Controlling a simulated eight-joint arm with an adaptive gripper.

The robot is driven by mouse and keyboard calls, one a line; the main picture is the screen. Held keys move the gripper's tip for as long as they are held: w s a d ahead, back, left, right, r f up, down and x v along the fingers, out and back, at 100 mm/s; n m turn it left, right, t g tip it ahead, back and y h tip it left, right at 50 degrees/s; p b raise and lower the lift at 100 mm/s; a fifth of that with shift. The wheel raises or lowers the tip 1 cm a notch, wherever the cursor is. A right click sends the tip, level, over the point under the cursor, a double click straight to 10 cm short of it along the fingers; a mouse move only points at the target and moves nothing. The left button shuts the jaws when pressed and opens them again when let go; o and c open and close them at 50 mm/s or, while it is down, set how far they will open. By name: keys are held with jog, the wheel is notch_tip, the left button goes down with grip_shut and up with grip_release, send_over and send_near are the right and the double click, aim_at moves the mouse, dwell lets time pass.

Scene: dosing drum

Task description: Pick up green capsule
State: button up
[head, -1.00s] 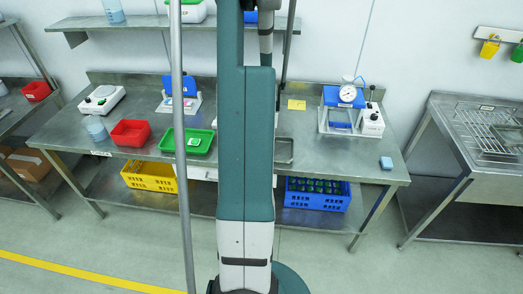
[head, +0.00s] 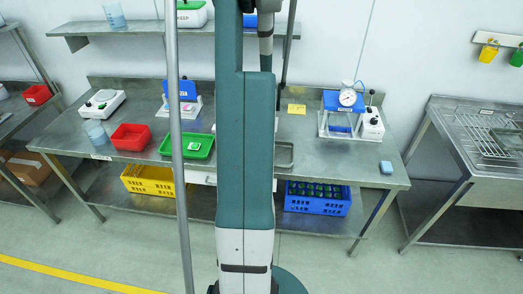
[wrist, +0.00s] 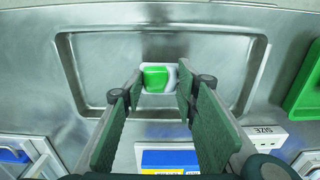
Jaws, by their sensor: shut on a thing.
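The green capsule (wrist: 155,78), green with a white part, is between the fingertips of my gripper (wrist: 157,88) in the wrist view. My gripper is shut on it, one finger on each side. Behind the capsule is a shallow metal tray (wrist: 88,75); I cannot tell how far the capsule is above its floor. In the head view the gripper and the capsule are hidden behind my own arm, and only the right part of the metal tray (head: 292,155) shows.
A green tray (head: 208,150) with a small pale item and a red bin (head: 131,137) stand on the bench left of my arm. A press with a dial gauge (head: 348,110) stands to the right. Blue (head: 318,203) and yellow (head: 148,182) crates sit below.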

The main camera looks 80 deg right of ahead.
jog(key=shift+r, duration=3.95)
